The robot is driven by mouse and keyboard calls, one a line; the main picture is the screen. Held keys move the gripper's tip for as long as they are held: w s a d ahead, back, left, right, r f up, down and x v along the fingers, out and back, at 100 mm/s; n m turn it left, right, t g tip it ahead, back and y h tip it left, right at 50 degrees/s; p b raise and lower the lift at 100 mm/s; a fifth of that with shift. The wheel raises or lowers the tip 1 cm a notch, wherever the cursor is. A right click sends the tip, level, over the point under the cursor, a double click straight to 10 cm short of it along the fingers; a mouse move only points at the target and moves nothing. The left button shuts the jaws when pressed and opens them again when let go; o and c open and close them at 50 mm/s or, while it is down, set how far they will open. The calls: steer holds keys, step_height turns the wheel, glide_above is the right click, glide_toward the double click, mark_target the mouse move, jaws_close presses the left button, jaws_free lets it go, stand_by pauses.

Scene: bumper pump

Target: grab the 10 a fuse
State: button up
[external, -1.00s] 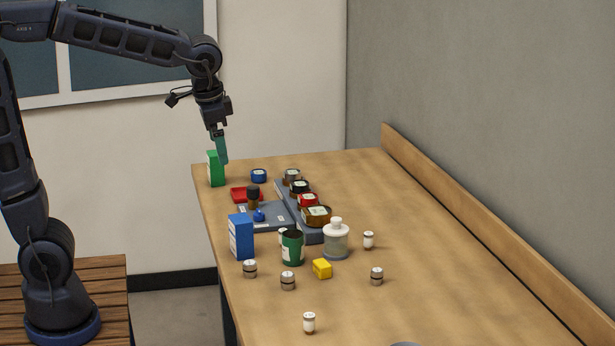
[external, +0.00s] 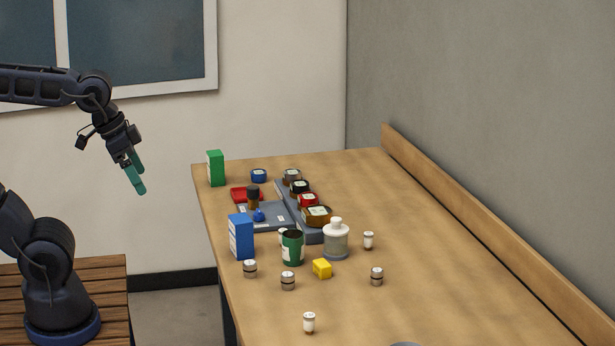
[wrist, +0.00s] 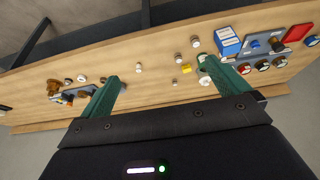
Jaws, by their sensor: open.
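Several small cylinders that look like fuses stand upright on the wooden table. Two are white with a dark lower part: a front one (external: 309,322) and one near the white-capped jar (external: 368,240). Others are grey-brown with light tops: a left one (external: 250,268), a middle one (external: 288,281) and a right one (external: 377,276). Their ratings are too small to read, so I cannot tell which is 10 A. My gripper (external: 138,183), with green fingers, is open and empty, left of the table. In the wrist view my gripper (wrist: 160,72) has its fingers wide apart, the table beyond.
The table (external: 460,270) also holds a blue box (external: 241,237), a green cup (external: 292,248), a white-capped jar (external: 336,242), a yellow block (external: 322,268), a green box (external: 215,168) and a grey rack of jars. Its right side is largely clear.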

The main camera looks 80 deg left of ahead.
stand_by(0.4)
steer(key=c, duration=1.1)
steer(key=shift+w, duration=0.1)
